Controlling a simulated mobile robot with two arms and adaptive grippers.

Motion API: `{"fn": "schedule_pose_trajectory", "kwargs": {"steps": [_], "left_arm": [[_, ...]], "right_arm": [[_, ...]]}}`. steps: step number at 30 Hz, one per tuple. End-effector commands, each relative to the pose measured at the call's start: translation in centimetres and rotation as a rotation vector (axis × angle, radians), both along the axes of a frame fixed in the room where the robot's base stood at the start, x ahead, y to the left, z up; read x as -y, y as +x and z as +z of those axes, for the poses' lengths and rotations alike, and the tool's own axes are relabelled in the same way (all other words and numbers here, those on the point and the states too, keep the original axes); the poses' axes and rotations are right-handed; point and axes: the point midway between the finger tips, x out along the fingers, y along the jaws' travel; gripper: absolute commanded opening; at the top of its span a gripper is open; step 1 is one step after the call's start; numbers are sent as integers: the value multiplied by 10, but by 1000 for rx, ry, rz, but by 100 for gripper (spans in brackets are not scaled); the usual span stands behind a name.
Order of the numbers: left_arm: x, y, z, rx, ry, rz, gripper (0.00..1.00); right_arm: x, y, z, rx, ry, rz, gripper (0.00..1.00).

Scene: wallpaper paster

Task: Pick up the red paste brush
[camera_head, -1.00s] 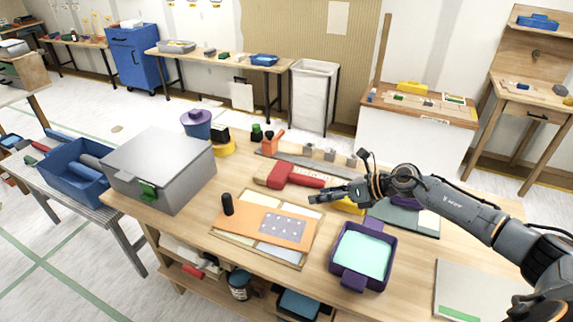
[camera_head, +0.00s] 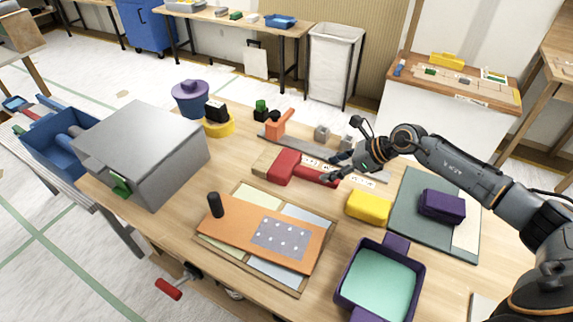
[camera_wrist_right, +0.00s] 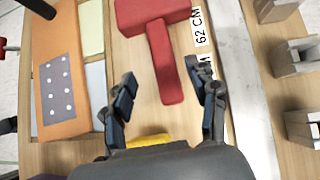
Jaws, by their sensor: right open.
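The red paste brush (camera_head: 288,168) lies flat on the wooden table, with a pale tan bristle end at left and its red handle pointing right. In the right wrist view the brush (camera_wrist_right: 165,55) has its handle running down between my open fingers. My right gripper (camera_head: 338,167) is open at the handle's end in the head view; in the wrist view its two fingertips (camera_wrist_right: 168,88) stand on either side of the handle, apart from it. I cannot tell the height of the fingers above the table. My left gripper is not in view.
A long grey ruler-like strip (camera_head: 300,146) lies behind the brush. A yellow block (camera_head: 368,207) lies just in front of the gripper. An orange board (camera_head: 235,233), a purple tray (camera_head: 342,290) and a grey box (camera_head: 143,150) take up the front and left.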

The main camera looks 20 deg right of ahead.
Motion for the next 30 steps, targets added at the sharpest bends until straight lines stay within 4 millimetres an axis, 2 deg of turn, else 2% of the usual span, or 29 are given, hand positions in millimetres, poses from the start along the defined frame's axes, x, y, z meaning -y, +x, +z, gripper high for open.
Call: {"fn": "schedule_pose_trajectory", "kwargs": {"steps": [9, 16, 25, 30], "left_arm": [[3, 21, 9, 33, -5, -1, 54], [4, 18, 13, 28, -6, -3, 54], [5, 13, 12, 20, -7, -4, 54], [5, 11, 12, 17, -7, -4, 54]], "right_arm": [[-14, 14, -21, -1, 2, -1, 58], [-27, 29, -45, 0, 1, -1, 58], [-29, 31, -50, 1, -1, 0, 58], [-29, 31, -50, 1, 0, -1, 24]]}}
